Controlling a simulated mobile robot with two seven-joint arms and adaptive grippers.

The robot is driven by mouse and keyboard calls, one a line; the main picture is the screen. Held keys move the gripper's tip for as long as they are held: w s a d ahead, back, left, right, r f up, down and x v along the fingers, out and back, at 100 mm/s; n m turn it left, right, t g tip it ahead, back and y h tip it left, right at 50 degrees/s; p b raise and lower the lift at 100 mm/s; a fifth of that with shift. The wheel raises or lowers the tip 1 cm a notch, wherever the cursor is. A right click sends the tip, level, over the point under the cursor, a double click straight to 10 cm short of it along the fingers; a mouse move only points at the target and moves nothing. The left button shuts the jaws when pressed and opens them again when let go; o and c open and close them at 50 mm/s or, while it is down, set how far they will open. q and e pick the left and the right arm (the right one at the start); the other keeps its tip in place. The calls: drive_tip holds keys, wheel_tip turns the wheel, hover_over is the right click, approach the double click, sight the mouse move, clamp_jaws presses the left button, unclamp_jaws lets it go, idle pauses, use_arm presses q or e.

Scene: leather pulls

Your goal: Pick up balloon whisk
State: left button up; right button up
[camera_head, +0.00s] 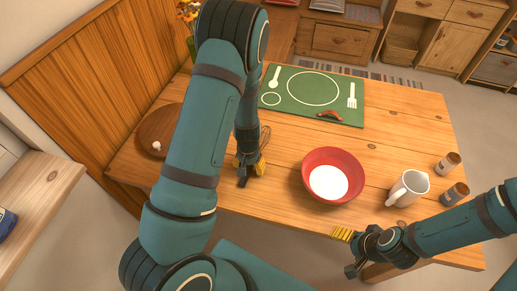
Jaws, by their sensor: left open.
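The balloon whisk (266,134) shows only as a few thin wire loops beside my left wrist, on the left half of the wooden table. The rest of it is hidden behind my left arm and gripper. My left gripper (250,171) points down over the table with its yellow-padded fingers apart, close to the whisk's loops. I cannot tell whether the whisk lies between the fingers. My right gripper (347,252) is at the table's front edge, away from the whisk. Its fingers look spread, with nothing seen between them.
A red bowl (317,160) with white contents stands right of my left gripper. A white mug (408,188) and two small jars (447,163) (454,194) stand farther right. A green placemat (285,107) lies behind. A round wooden board (150,124) is at left.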

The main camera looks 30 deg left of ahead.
use_arm(q)
drive_tip(key=shift+f, duration=0.35)
drive_tip(key=shift+r, duration=0.1)
clamp_jaws()
drive_tip(key=shift+r, duration=0.1)
wheel_tip(320, 180, up, 10)
drive_tip(key=p, duration=0.2)
drive_tip(key=shift+p, duration=0.3)
